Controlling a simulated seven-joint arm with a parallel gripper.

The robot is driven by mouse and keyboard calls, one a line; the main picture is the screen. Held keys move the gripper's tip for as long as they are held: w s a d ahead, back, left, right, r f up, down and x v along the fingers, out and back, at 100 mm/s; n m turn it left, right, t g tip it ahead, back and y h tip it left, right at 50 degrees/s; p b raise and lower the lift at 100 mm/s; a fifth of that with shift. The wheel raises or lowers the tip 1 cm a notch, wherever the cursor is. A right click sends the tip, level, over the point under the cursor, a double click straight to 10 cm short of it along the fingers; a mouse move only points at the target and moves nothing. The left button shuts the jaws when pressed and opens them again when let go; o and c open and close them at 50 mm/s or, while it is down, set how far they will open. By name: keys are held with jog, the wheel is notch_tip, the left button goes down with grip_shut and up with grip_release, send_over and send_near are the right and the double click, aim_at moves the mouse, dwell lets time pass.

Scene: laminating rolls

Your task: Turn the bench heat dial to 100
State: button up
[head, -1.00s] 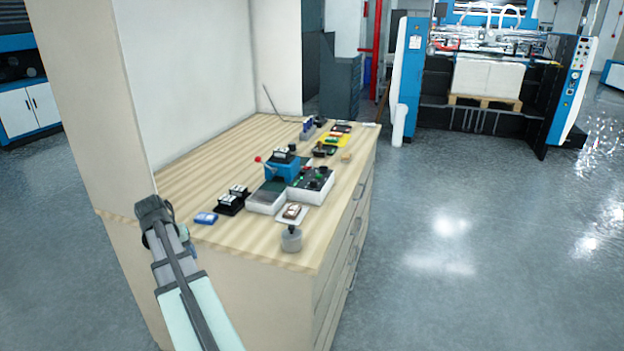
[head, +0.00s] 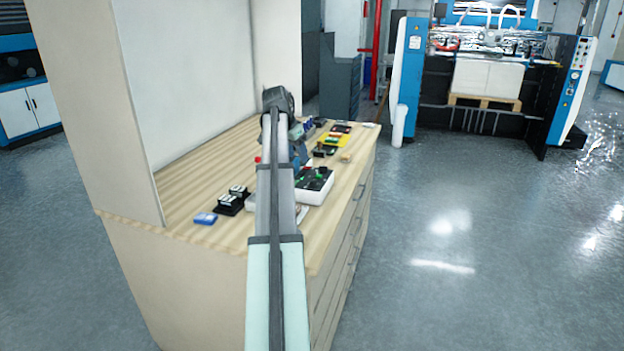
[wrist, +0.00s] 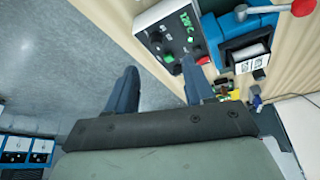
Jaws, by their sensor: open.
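The control box (head: 318,180) is white with a black top panel that carries dark knobs and green markings. It stands on the bench, partly hidden by my arm in the head view. In the wrist view the box (wrist: 165,32) is at the top, just beyond my fingertips. Dark knobs (wrist: 156,37) show on its panel, but I cannot tell which is the heat dial or read its setting. My gripper (wrist: 159,68) is open and empty, its two blue-grey fingers apart. In the head view my gripper (head: 298,148) is over the bench, partly hidden behind my wrist.
A blue press with a red ball lever (wrist: 303,6) is right beside the box. Black blocks (head: 232,200) and a blue item (head: 205,218) lie on the wooden bench top (head: 190,185). Coloured items (head: 340,135) lie farther back. A beige wall panel borders the bench's left side.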

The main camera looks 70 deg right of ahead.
aim_at(313, 181)
jog(key=shift+m, duration=0.3)
jog(key=x, duration=0.4)
jog(key=s+d+x, duration=0.1)
jog(key=x, duration=0.8)
jog(key=shift+s+d+r, duration=0.1)
jog(key=shift+s+d, duration=0.2)
jog(key=shift+s, duration=0.1)
jog(key=shift+c, duration=0.4)
grip_shut()
